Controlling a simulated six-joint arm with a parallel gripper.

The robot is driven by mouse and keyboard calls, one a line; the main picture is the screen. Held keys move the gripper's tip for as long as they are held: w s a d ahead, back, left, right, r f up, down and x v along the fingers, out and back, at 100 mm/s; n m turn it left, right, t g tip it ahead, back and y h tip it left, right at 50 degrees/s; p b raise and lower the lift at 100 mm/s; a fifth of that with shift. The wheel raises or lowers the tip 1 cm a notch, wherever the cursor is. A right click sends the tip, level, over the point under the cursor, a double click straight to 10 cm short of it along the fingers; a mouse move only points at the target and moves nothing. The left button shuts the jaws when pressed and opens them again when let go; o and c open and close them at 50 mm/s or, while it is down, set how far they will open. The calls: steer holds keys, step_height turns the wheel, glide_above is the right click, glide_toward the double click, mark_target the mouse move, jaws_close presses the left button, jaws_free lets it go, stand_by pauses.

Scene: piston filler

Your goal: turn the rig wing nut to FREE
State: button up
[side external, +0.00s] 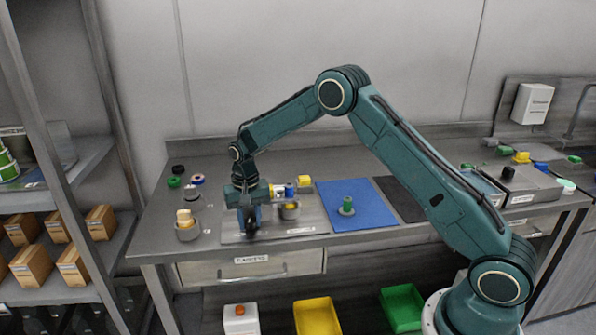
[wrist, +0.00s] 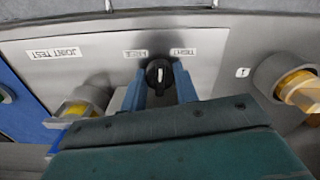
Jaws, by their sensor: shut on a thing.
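The rig wing nut (wrist: 157,73) is a small black knob with a white mark on the metal rig plate (wrist: 105,75). It sits between the FREE label (wrist: 140,54) and the TIGHT label (wrist: 183,52), which both appear upside down in the wrist view. The white mark looks nearly upright in the picture, between the two labels. My gripper (wrist: 159,76) has its two blue fingers on either side of the nut and is shut on it.
A cup with a yellow part (side external: 289,209) stands right of my gripper, and another cup (side external: 187,229) stands to its left. A blue mat (side external: 370,215) with a green part (side external: 347,205) lies farther right. A JOINT TEST label (wrist: 53,54) marks the plate.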

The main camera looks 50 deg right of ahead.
steer(key=shift+n, duration=1.9)
steer(key=o, duration=1)
steer(key=shift+d, duration=0.1)
steer(key=shift+d+m, duration=0.1)
steer(key=shift+m, duration=0.4)
